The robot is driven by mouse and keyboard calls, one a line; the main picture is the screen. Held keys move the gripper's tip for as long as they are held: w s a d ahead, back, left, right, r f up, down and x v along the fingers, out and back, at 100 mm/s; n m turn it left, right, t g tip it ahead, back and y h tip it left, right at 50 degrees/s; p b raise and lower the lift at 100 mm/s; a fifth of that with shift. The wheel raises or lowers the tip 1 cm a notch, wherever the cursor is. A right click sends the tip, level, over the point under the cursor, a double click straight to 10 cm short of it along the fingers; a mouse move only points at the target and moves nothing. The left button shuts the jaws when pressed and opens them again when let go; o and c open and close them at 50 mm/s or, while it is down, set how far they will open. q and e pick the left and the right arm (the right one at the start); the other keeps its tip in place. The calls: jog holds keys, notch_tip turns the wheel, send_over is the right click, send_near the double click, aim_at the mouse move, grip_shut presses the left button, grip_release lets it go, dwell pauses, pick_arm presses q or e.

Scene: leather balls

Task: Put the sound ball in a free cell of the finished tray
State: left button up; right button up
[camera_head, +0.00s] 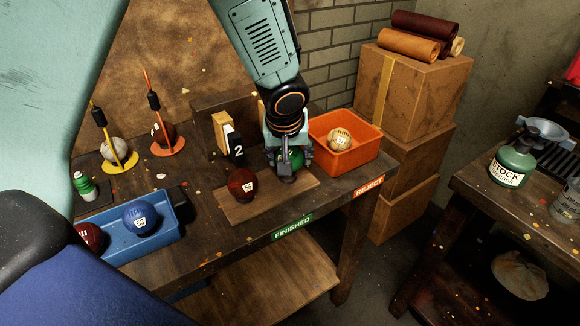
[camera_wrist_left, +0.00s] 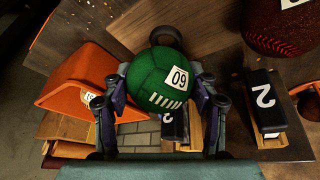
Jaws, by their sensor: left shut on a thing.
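A green ball numbered 09 (camera_wrist_left: 160,82) is held between the fingers of my left gripper (camera_head: 287,165); it also shows in the head view (camera_head: 291,159), partly hidden by the fingers. The left gripper is shut on it, above the right part of a flat wooden tray (camera_head: 267,206). A green FINISHED label (camera_head: 292,228) is on the table edge in front of this tray. A dark red ball (camera_head: 242,184) rests on the tray's left part; it shows at the top right of the left wrist view (camera_wrist_left: 283,28). I cannot make out separate cells. My right gripper is not in view.
An orange bin (camera_head: 360,159) beside a REJECT label holds a cream ball (camera_head: 341,140). A stand marked 2 (camera_head: 230,142) is behind the tray. A blue tray (camera_head: 166,240) at left holds a blue ball (camera_head: 141,218) and a dark red ball (camera_head: 91,237).

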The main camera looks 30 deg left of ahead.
pick_arm(q)
jog(key=f, duration=0.1)
jog(key=a+f, duration=0.1)
jog(key=shift+w+a+f+b, duration=0.1)
jog(key=shift+a+f+b, duration=0.05)
jog(key=shift+f+b, duration=0.25)
jog(key=shift+w, duration=0.1)
jog(key=shift+c, duration=0.5)
jog(key=shift+d+r, duration=0.2)
jog(key=shift+d, duration=0.35)
jog(key=shift+a+f, duration=0.1)
jog(key=shift+f, duration=0.05)
jog(key=o, duration=0.9)
jog(key=shift+a+f, duration=0.1)
jog(key=shift+a, duration=0.15)
jog(key=shift+o, duration=0.8)
jog(key=shift+a, duration=0.15)
jog(key=shift+o, duration=1.4)
jog(key=shift+d, duration=0.4)
jog(key=shift+a, duration=0.25)
jog(key=shift+r, duration=0.2)
jog(key=p+v, duration=0.5)
jog(key=v, duration=0.7)
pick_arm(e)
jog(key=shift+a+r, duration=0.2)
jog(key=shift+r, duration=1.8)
